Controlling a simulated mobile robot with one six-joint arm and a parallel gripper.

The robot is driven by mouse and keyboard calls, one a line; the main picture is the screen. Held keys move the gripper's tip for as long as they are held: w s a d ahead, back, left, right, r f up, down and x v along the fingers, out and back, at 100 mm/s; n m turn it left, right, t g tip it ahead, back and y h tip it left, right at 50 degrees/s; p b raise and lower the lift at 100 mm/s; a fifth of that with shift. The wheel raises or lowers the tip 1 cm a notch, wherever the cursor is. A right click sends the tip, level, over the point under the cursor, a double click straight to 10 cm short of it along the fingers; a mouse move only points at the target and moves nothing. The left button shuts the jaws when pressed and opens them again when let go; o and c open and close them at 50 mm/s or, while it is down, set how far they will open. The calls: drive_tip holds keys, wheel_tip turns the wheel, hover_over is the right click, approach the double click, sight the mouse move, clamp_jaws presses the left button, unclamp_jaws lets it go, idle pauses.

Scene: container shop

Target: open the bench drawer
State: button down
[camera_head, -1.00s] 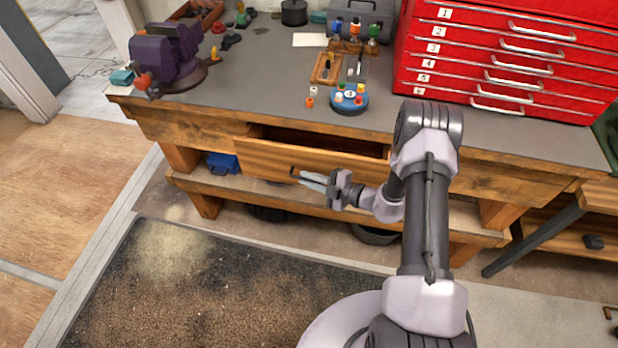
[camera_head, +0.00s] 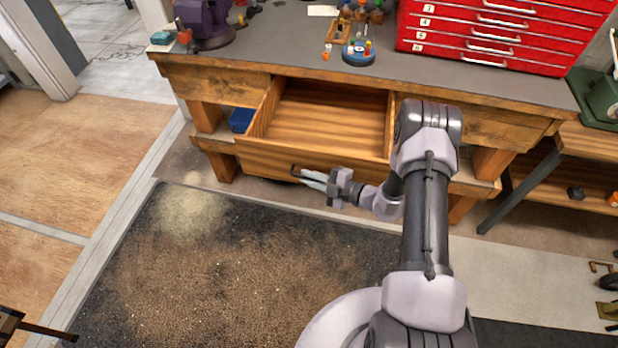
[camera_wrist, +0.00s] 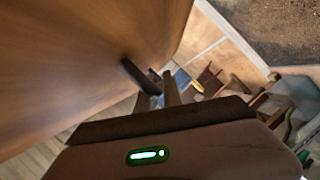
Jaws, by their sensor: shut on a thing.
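The wooden bench drawer (camera_head: 330,112) is pulled well out of the workbench in the head view, and its bare inside looks empty. Its front panel (camera_wrist: 90,60) fills the left of the wrist view. A dark handle (camera_head: 294,171) sits on the drawer front. My gripper (camera_head: 304,177) is shut on the handle, with its fingers reaching in from the right. The handle (camera_wrist: 140,77) also shows in the wrist view, between my fingers (camera_wrist: 160,92).
The grey workbench top (camera_head: 290,50) carries a purple vise (camera_head: 205,18), a round blue holder (camera_head: 358,55) and a red tool chest (camera_head: 490,35). A dark mat (camera_head: 250,260) covers the floor in front. A dark-legged wooden table (camera_head: 590,150) stands at the right.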

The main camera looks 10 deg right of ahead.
drive_tip(key=shift+w, duration=0.15)
drive_tip(key=c, duration=1.8)
unclamp_jaws()
drive_tip(key=shift+o, duration=0.2)
drive_tip(key=shift+d, duration=0.1)
drive_tip(key=p+v, duration=0.3)
drive_tip(key=v, duration=1.4)
drive_tip(key=shift+s+p, duration=0.25)
drive_tip(key=shift+p, duration=0.05)
drive_tip(key=shift+r, duration=0.15)
